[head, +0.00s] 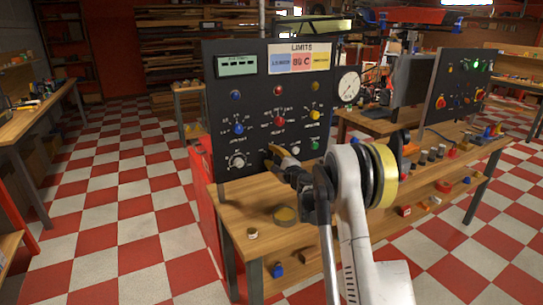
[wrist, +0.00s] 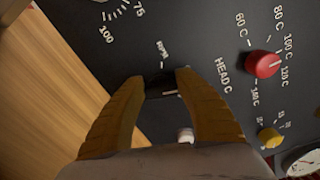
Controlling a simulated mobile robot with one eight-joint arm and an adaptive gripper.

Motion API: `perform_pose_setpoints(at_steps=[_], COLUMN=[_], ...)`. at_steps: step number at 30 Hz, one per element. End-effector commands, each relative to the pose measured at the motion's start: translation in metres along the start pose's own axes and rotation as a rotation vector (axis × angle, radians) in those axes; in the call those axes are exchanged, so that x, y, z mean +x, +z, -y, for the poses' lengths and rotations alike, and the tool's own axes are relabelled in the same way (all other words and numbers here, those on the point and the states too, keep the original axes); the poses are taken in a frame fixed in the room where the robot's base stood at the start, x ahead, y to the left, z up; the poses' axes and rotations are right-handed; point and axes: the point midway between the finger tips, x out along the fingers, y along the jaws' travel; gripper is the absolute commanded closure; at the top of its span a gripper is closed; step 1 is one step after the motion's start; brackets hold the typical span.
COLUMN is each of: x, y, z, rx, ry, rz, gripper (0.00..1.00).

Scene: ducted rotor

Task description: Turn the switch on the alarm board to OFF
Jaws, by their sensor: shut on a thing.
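The black board (head: 255,110) with a green display and a "LIMITS" sign stands upright on the wooden bench. My gripper (head: 276,152) is at its lower middle. In the wrist view my gripper (wrist: 163,84) has its yellow-brown fingers on either side of a small dark switch (wrist: 165,92) and is shut on it. A short white mark shows on the switch. Its small label (wrist: 161,47) is too blurred to read surely, so I cannot tell its set position. The fingers hide its sides.
A red knob (wrist: 263,64) and a yellow knob (wrist: 269,137) are close by. A white button (wrist: 186,135) is just beside the fingers. In the head view a white dial knob (head: 237,161) is left and a green button (head: 315,145) right. A second board (head: 460,90) stands farther right.

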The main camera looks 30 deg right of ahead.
Motion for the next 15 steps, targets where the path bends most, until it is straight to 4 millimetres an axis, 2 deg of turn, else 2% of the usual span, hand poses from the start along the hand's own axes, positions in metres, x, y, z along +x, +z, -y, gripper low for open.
perform_pose_setpoints(at_steps=[7,15], x=[0.0005,0.0004], y=[0.0000,-0.0003], z=[-0.0009,-0.0018], rx=[-0.171,-0.277], ry=[0.000,0.000], rz=[0.000,0.000], gripper=[0.90,0.90])
